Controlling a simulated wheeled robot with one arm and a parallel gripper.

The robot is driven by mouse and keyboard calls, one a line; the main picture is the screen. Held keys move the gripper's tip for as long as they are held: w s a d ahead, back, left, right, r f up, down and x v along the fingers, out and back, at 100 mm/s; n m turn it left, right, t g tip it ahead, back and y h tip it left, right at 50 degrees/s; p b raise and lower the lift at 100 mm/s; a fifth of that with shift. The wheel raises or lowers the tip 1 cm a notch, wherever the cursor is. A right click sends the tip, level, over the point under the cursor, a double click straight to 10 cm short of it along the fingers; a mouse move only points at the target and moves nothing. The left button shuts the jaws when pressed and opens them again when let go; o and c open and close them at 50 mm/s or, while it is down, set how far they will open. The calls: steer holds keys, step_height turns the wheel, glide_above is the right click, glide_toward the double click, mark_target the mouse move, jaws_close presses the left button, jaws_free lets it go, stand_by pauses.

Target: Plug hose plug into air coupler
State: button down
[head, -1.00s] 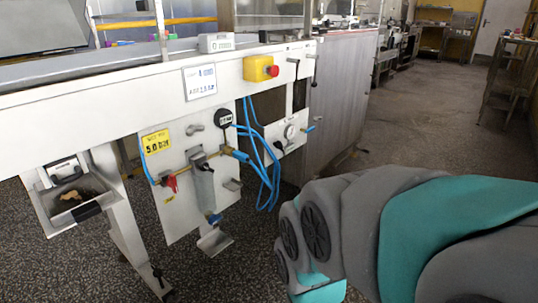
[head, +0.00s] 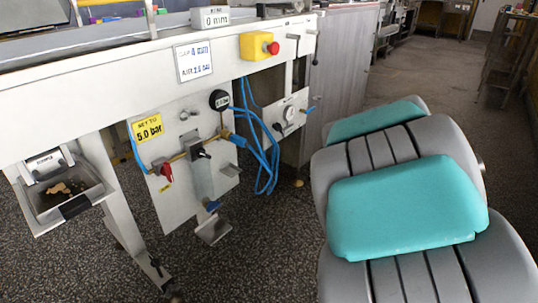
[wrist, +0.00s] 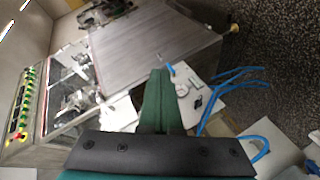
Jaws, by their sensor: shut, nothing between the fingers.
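In the head view, blue hoses (head: 268,165) hang in loops to the right of a white air panel (head: 170,205). A brass fitting (head: 227,134) sits at the panel's right, where blue hose meets it; I cannot tell whether it is the air coupler. The hose plug cannot be made out. In the wrist view, my gripper (wrist: 158,73) is shut and empty, its green fingers together. Blue hose (wrist: 235,78) shows to the right of the fingers, apart from them.
The panel carries a red valve handle (head: 166,170), a black gauge (head: 219,99) and a yellow 5.0 bar label (head: 148,128). A yellow box with a red button (head: 260,46) is on the beam above. A tray (head: 62,200) juts out at left.

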steer(key=w+a+n+t+y, duration=0.2)
steer(key=w+a+n+y, duration=0.2)
steer(key=w+a+n, duration=0.15)
steer(key=n+g+y, duration=0.5)
steer(key=n+y, duration=0.7)
steer(key=y, duration=0.1)
glide_toward(246, 144)
steer(key=shift+m, duration=0.25)
steer(key=shift+x, duration=2.9)
steer(key=shift+w+a, duration=0.2)
steer(key=shift+a, duration=0.2)
steer(key=shift+w+a, duration=0.2)
steer(key=shift+w, duration=0.05)
steer(key=shift+s+d, duration=0.1)
